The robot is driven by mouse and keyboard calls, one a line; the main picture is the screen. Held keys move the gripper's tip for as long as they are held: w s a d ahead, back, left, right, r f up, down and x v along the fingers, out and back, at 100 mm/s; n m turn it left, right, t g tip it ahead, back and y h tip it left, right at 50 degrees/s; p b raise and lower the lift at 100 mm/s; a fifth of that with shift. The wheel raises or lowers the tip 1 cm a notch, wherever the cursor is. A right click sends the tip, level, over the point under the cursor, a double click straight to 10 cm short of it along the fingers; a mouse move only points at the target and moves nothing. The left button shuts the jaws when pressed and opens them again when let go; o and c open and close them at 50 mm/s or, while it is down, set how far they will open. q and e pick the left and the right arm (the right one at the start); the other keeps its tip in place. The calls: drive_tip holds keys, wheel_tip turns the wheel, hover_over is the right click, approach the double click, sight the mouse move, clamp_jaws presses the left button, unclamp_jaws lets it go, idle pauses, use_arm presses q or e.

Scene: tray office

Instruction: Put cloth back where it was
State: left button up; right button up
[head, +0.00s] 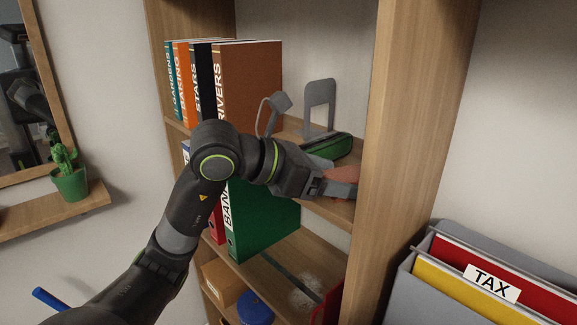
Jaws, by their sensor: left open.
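A pinkish cloth-like thing (345,174), perhaps the cloth, lies on the middle shelf beside the right upright, partly hidden by my gripper. My left gripper (336,186) reaches into the shelf from the left. It is open, with its fingers at the pinkish thing; whether they touch it I cannot tell. A whitish dusty patch (306,292) shows on the lower shelf. My right gripper is not in view.
A green case (331,147) and a grey bookend (319,108) stand just behind my gripper. Binders (246,90) fill the shelf's left; a green binder (265,215) stands below. The wooden upright (405,150) is close on the right. A file box (480,285) stands at lower right.

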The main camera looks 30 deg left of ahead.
use_arm(q)
drive_tip(key=b+v, duration=0.3)
drive_tip(key=v, duration=0.7)
idle(0.4)
drive_tip(key=shift+s+a+r, duration=0.15)
drive_tip(key=shift+r, duration=0.05)
idle(0.5)
